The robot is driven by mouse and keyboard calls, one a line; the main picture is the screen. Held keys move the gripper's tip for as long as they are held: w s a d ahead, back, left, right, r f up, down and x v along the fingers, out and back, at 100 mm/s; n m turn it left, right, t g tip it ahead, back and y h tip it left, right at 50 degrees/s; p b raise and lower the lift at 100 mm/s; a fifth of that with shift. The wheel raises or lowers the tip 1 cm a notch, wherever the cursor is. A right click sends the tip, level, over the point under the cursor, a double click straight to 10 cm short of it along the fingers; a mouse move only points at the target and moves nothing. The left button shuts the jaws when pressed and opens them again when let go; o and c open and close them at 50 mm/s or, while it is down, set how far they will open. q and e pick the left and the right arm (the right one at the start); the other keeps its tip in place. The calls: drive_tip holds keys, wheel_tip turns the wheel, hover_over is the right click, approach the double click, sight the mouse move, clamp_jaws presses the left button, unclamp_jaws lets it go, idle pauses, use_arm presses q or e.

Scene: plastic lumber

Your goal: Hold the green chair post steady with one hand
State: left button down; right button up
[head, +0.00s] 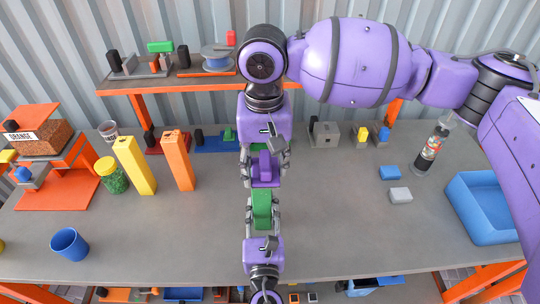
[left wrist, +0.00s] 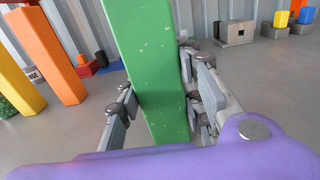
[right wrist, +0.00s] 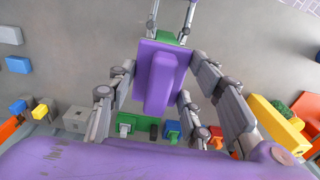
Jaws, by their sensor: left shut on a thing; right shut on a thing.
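The green chair post (head: 262,209) stands roughly upright in front of me in the head view. My left gripper (head: 262,222) is shut on it from the near side. In the left wrist view the green post (left wrist: 150,75) fills the space between the fingers, its top out of frame. My right gripper (head: 264,163) is shut on a purple piece (head: 265,171) with a raised ridge, just beyond the post. In the right wrist view the purple piece (right wrist: 160,80) hides most of the post; a green bit (right wrist: 178,39) shows past it. I cannot tell whether they touch.
A yellow post (head: 136,166) and an orange post (head: 178,162) stand to the left, with a green-filled jar (head: 111,176) and a blue cup (head: 69,244). A blue tray (head: 470,225) lies at right, near small blue and grey blocks. An orange-edged shelf (head: 160,87) is behind.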

sight(270, 162)
drive_tip(key=shift+a, duration=1.55)
drive_tip(key=shift+d, duration=1.8)
drive_tip(key=shift+d+r, duration=0.1)
drive_tip(key=shift+d, duration=0.1)
drive_tip(key=shift+r, duration=3.95)
